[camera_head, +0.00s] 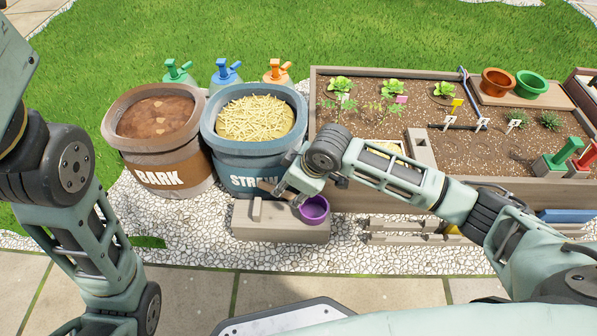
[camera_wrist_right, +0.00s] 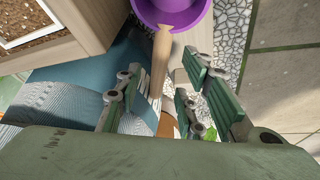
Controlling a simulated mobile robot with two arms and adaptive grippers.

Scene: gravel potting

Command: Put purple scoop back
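The purple scoop (camera_head: 314,210) is at the right end of a low wooden block (camera_head: 280,231), with its round cup facing up. Whether it rests on the block or hangs just above it, I cannot tell. In the right wrist view the purple cup (camera_wrist_right: 174,12) is at the top, and its wooden handle (camera_wrist_right: 160,75) runs down between my fingers. My right gripper (camera_head: 277,190) is at the handle. In the wrist view the fingers (camera_wrist_right: 163,88) stand apart, with narrow gaps visible beside the handle. My left arm is at the left edge; its gripper is out of view.
A bark pot (camera_head: 165,177) and a straw pot (camera_head: 252,160) stand behind the block. Spray bottles (camera_head: 227,72) are behind them. A wooden planter bed (camera_head: 312,130) with seedlings is at right. White gravel (camera_head: 190,235) surrounds the block; paving in front is clear.

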